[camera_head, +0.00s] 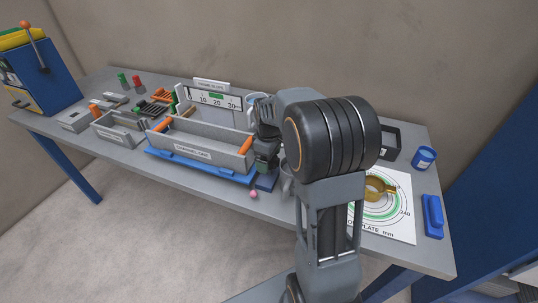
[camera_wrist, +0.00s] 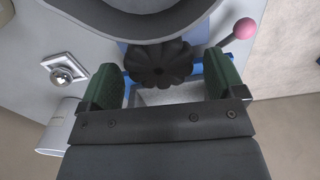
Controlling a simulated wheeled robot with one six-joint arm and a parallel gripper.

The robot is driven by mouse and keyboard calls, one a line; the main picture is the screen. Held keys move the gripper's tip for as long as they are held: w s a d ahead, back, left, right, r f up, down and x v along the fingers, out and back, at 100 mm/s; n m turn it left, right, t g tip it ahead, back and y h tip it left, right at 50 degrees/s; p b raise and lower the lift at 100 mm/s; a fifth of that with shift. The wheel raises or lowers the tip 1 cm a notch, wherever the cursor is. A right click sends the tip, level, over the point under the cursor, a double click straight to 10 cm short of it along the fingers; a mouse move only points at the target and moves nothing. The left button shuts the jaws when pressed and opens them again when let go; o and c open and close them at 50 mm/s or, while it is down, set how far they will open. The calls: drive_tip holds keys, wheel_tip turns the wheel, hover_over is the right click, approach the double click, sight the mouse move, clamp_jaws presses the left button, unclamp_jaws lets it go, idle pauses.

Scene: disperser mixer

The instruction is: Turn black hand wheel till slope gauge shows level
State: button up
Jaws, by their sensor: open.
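The black hand wheel (camera_wrist: 158,66), with a lobed rim, shows in the wrist view between the two green finger pads of my gripper (camera_wrist: 162,72). The jaws are open, with a pad on each side of the wheel; contact is not clear. In the head view my arm hides the wheel. The slope gauge (camera_head: 225,104) stands at the back of the table, a white scale with a green band near its top middle. Its pointer is too small to read. In front of it the grey channel (camera_head: 205,159) rests on a blue frame (camera_head: 190,169).
A pink ball (camera_head: 253,194) on a lever sits by the table's front edge and near the right finger in the wrist view (camera_wrist: 245,28). Smaller grey trays (camera_head: 118,138) stand left. A printed plate (camera_head: 398,226) with a brass ring and a blue cup (camera_head: 424,158) lie right.

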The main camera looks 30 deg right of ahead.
wheel_tip(320, 180, up, 14)
idle(0.6)
drive_tip(key=shift+f, duration=0.1)
drive_tip(key=s+a+f+m+t, duration=0.1)
drive_tip(key=s+a+f+m, duration=0.2)
drive_tip(key=s, duration=0.5)
drive_tip(key=s+a+f+m+t+p, duration=0.1)
drive_tip(key=s+a+f+m+t, duration=0.1)
drive_tip(key=s+a, duration=0.4)
drive_tip(key=shift+s+f+m+t, duration=0.3)
drive_tip(key=shift+s+f+m, duration=0.4)
drive_tip(key=shift+s+m, duration=0.65)
